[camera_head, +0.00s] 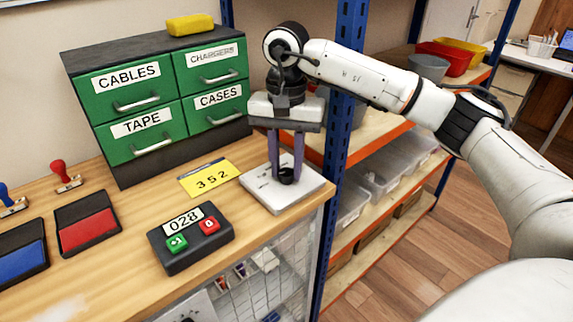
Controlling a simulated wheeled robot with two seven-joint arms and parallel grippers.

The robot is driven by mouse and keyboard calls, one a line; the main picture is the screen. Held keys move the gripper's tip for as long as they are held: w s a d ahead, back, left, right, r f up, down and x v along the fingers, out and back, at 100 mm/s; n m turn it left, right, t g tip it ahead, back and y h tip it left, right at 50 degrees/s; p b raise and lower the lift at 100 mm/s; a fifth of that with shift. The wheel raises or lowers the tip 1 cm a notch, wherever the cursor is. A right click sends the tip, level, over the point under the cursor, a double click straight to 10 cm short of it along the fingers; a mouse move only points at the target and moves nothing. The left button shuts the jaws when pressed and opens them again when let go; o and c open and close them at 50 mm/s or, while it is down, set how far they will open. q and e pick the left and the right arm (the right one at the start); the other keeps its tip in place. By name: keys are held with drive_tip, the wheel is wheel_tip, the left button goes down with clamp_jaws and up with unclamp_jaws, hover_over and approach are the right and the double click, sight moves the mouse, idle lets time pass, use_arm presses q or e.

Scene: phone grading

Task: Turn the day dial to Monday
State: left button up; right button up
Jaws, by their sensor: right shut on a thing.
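The day dial is a square white plate (262,193) with a small dark knob (286,178) at its middle. It lies on the right end of the wooden counter. My right gripper (286,171) points straight down over the plate, and its two fingers are shut on the knob from either side. The day marks on the plate are too small or hidden behind the fingers, so I cannot tell which day the knob points to. My left gripper is not in view.
Left of the dial are a yellow card (194,186) reading 352 and a black counter box (183,253) showing 028. Red (88,226) and blue (20,262) ink pads lie further left. Green drawers (137,92) stand behind. A blue shelf post (338,150) rises close to the right.

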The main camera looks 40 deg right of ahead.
sight(286, 172)
drive_tip(key=shift+w+r+n, duration=0.1)
drive_tip(key=shift+n, duration=0.7)
drive_tip(key=o, duration=1.1)
drive_tip(key=shift+c, duration=0.2)
wheel_tip(286, 172, up, 10)
drive_tip(key=shift+r, duration=0.15)
